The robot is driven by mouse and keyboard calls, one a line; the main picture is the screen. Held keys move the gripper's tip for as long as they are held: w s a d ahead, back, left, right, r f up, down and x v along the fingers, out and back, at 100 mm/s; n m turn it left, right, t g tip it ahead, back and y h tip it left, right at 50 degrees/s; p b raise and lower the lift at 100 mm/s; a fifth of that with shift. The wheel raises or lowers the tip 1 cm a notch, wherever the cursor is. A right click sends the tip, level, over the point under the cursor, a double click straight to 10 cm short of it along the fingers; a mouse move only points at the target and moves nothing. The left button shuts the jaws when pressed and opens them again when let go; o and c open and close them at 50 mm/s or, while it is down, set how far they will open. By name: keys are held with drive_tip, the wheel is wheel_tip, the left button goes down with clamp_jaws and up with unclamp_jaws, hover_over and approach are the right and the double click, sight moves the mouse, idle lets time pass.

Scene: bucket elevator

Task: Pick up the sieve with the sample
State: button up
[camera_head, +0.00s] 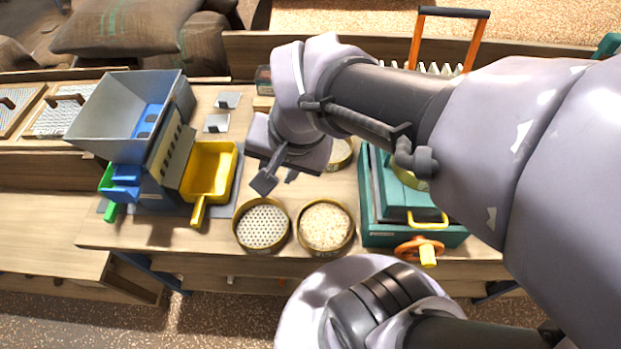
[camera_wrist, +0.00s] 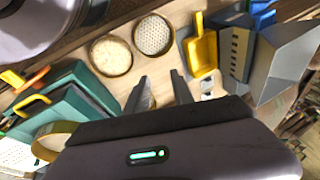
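The sieve with the sample (camera_head: 326,252) is a round, brass-coloured ring filled with pale grains, standing near the front edge of the wooden bench. It also shows in the wrist view (camera_wrist: 112,75), at upper left beyond the fingers. My gripper (camera_head: 278,180) is above the bench, behind and to the left of this sieve in the head view, and apart from it. In the wrist view its two fingers (camera_wrist: 157,88) are spread with nothing held between them.
An empty perforated sieve (camera_head: 262,226) stands close left of the sample sieve. A green machine (camera_head: 383,235) with an orange handwheel (camera_head: 418,249) is close right. A yellow scoop (camera_head: 208,172) and a grey hopper (camera_head: 125,115) stand left. Another round sieve (camera_head: 341,154) is partly hidden behind my gripper.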

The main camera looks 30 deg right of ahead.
drive_tip(key=w+d+f+m+g+p, duration=0.2)
drive_tip(key=w+d+f+m, duration=0.1)
drive_tip(key=m+g+b, duration=0.2)
drive_tip(key=m, duration=0.3)
hover_over(309, 205)
drive_tip(key=shift+h, duration=0.4)
drive_tip(key=f, duration=2.1)
drive_tip(key=shift+a, duration=0.25)
drive_tip(key=f+b, duration=0.1)
drive_tip(key=f, duration=0.1)
drive_tip(key=f+b, duration=0.1)
drive_tip(key=f, duration=0.2)
drive_tip(key=shift+d+f, duration=0.2)
drive_tip(key=shift+f, duration=0.05)
drive_tip(key=shift+r, duration=0.15)
drive_tip(key=shift+c, duration=0.2)
clamp_jaws()
